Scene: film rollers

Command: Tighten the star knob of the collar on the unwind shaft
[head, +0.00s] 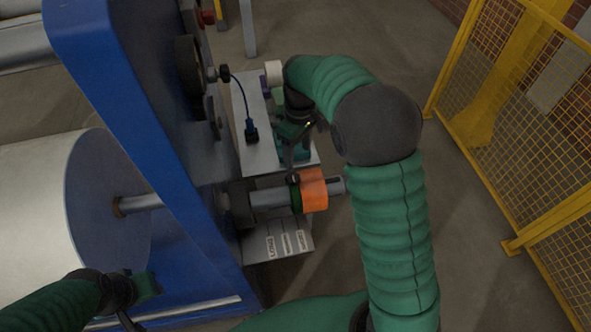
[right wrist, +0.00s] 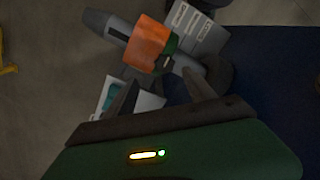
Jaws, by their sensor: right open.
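The unwind shaft (head: 268,198) sticks out to the right from the blue machine frame. An orange sleeve (head: 313,190) sits on it, with a dark green collar (head: 296,195) against the sleeve's left side. A small dark knob (head: 293,178) shows on top of the collar; its star shape is too small to make out. My right gripper (head: 291,152) is above the collar, open and empty. In the right wrist view the orange sleeve (right wrist: 149,42) and collar (right wrist: 171,47) lie beyond the spread fingers (right wrist: 162,92). My left gripper (head: 146,286) is low at left; its jaws are unclear.
The blue machine frame (head: 120,100) and a large white roll (head: 60,200) fill the left. A grey shelf (head: 262,155) with a cable plug (head: 251,132) lies behind the shaft. Labelled plates (head: 286,243) lie below it. A yellow mesh fence (head: 530,110) stands at right.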

